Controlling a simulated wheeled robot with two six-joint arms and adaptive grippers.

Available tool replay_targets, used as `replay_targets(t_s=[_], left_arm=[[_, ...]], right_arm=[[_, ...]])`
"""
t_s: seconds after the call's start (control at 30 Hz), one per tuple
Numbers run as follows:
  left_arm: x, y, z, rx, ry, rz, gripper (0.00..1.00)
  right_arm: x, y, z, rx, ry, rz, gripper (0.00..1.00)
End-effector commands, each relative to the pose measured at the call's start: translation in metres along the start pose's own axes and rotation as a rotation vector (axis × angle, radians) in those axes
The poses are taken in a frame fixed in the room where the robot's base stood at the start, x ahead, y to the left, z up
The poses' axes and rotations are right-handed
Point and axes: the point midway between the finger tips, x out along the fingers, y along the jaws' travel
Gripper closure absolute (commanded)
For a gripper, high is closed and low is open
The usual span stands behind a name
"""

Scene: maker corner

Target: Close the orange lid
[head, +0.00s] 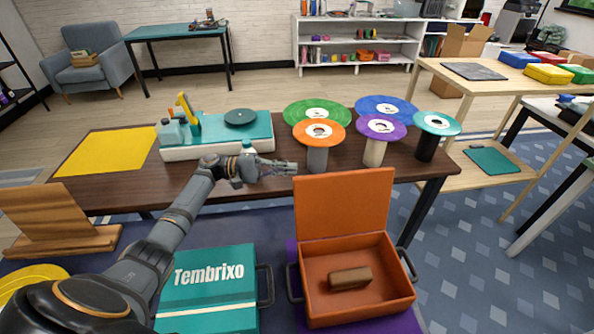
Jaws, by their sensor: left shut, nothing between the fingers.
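The orange lid (345,203) stands upright, hinged at the back of an orange box (335,310). The box is open toward me, and a brown block (350,279) lies inside it. My left gripper (291,168) is shut and empty. In the picture it is just above and left of the lid's upper left corner, with its fingers pointing right. I cannot tell whether it touches the lid. My right gripper is not in view.
A teal case (208,290) labelled Tembrixo is left of the orange box. Behind is a dark brown table (110,190) with a teal and white machine (215,142) and several spools, including an orange one (318,132). A wooden piece (50,222) is at the left.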

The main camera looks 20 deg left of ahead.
Motion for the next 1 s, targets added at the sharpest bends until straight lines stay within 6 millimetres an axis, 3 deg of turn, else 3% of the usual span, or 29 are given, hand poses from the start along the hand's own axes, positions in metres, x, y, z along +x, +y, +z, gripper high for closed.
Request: replay_targets(t_s=[0.37,0.6,1.0], left_arm=[[0.082,0.004,0.001,0.0,-0.003,0.004,1.0],[0.088,0.002,0.034,-0.001,0.0,-0.001,1.0],[0.09,0.0,0.039,0.0,0.0,0.0,1.0]], right_arm=[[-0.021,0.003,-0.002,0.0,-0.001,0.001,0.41],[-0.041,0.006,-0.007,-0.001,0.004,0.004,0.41],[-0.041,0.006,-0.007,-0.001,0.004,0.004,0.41]])
